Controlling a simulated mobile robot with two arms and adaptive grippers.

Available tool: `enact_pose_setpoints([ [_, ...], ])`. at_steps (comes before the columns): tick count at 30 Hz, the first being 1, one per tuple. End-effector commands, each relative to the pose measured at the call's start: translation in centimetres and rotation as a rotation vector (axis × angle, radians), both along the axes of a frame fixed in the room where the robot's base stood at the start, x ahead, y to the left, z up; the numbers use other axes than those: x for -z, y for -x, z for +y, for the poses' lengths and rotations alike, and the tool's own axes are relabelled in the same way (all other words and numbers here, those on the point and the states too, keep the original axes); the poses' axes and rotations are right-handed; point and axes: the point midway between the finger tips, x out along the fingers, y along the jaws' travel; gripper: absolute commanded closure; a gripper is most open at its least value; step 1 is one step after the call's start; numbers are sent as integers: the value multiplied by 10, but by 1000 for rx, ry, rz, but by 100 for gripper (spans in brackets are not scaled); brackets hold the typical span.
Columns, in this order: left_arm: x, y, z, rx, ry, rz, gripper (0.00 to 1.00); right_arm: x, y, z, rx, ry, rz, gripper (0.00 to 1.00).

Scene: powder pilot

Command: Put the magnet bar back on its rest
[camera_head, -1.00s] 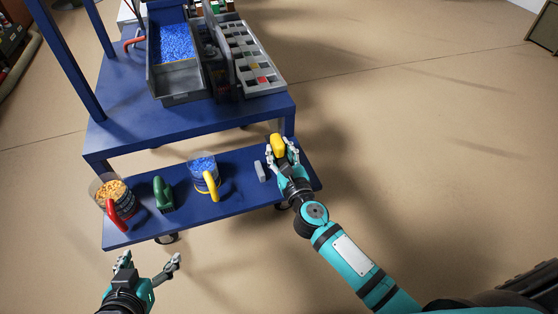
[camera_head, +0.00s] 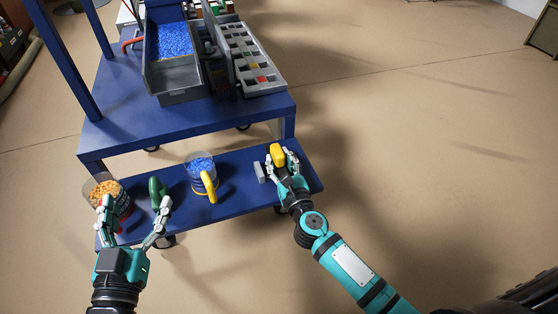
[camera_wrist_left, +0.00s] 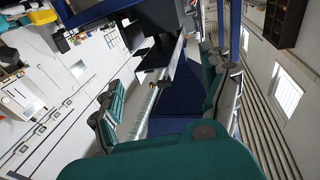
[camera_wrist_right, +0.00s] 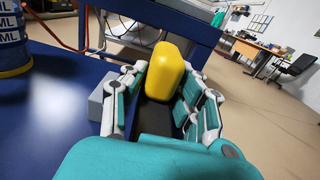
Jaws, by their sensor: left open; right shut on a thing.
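The magnet bar appears to be the yellow-topped piece (camera_head: 278,155) in my right gripper (camera_head: 281,163). In the right wrist view the yellow body (camera_wrist_right: 165,72) stands between the fingers, with a dark part below it. My right gripper (camera_wrist_right: 161,80) is shut on it at the right end of the low blue shelf. A small grey block (camera_head: 259,173) is just left of that gripper and also shows in the right wrist view (camera_wrist_right: 101,97); I cannot tell if it is the rest. My left gripper (camera_head: 136,205) is open and empty at the shelf's left front.
On the low shelf (camera_head: 235,192) are a jug of orange granules (camera_head: 103,188), a green-handled object (camera_head: 155,188) and a yellow-handled jug of blue granules (camera_head: 201,165). Above, the table (camera_head: 115,128) holds a blue-filled tray (camera_head: 181,77) and a compartment rack (camera_head: 268,89).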

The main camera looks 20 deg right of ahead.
Motion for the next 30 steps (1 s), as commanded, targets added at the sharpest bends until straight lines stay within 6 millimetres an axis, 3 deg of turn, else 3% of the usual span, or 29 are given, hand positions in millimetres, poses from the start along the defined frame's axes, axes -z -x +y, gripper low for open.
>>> enact_pose_setpoints([
  [5,-5,0,-1,2,8,-30,20,2,0,0,0,-1,0,100],
  [6,-7,0,-1,2,9,-35,20,2,0,0,0,-1,1,68],
  [11,-6,0,-1,2,9,-33,20,2,0,0,0,0,1,48],
  [20,-6,0,-1,2,8,-28,20,1,0,0,0,0,1,48],
  [23,4,0,0,-1,-6,27,20,-2,1,0,0,0,0,48],
  [30,16,1,2,-5,-21,85,20,1,53,-1,0,-2,5,48],
])
